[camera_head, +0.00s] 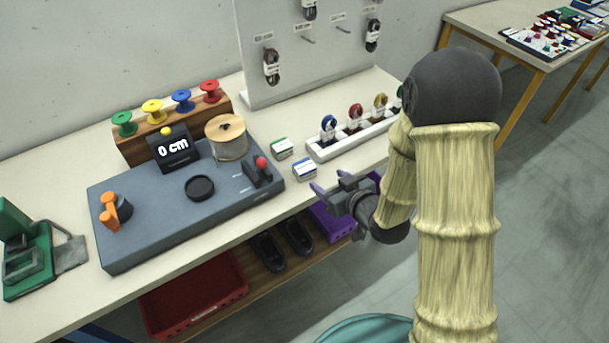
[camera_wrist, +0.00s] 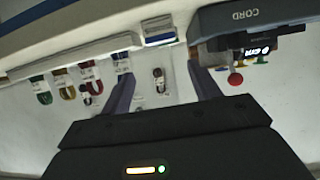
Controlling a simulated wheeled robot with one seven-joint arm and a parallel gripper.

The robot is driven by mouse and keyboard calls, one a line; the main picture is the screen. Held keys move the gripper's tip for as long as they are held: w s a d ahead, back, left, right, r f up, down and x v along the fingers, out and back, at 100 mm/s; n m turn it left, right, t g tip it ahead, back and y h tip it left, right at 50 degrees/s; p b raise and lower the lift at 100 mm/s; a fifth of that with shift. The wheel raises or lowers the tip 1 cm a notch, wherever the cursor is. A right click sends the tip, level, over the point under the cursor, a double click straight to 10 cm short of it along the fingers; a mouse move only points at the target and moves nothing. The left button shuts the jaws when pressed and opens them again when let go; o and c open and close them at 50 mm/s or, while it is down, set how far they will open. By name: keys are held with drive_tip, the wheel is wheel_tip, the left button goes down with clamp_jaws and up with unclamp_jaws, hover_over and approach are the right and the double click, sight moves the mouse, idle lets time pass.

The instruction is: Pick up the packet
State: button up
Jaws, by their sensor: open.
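Two small packets lie on the bench between the grey machine and the white rack. One packet is white with a green edge (camera_head: 281,148). The other is white with a blue edge (camera_head: 304,169) and sits closer to the bench's front. My gripper (camera_head: 328,182) is open and empty, just in front and to the right of the blue-edged packet, apart from it. In the wrist view, the blue-edged packet (camera_wrist: 159,31) shows beyond the open fingers (camera_wrist: 163,78), roughly centred between them. The green-edged packet cannot be made out clearly there.
The grey cord machine (camera_head: 150,225) stands left of the packets, with a red-knobbed lever (camera_head: 261,163) near them. The white rack (camera_head: 352,135) of coiled laces stands right. A display board (camera_head: 290,60) rises behind. Shoes (camera_head: 268,250) and a purple crate (camera_head: 330,222) sit below.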

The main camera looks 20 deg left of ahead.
sight(305, 166)
drive_tip(key=shift+a+f+b, duration=0.1)
drive_tip(key=shift+f+b, duration=0.1)
drive_tip(key=shift+b, duration=0.1)
drive_tip(key=p+x, duration=0.2)
drive_tip(key=x, duration=0.7)
drive_tip(key=shift+w+a, duration=0.2)
drive_tip(key=shift+a, duration=0.05)
drive_tip(key=shift+p+x, duration=0.7)
drive_tip(key=shift+x, duration=1.95)
drive_tip(key=shift+s+f, duration=0.1)
drive_tip(key=shift+f, duration=0.1)
drive_tip(key=shift+c, duration=0.4)
drive_tip(key=c, duration=0.7)
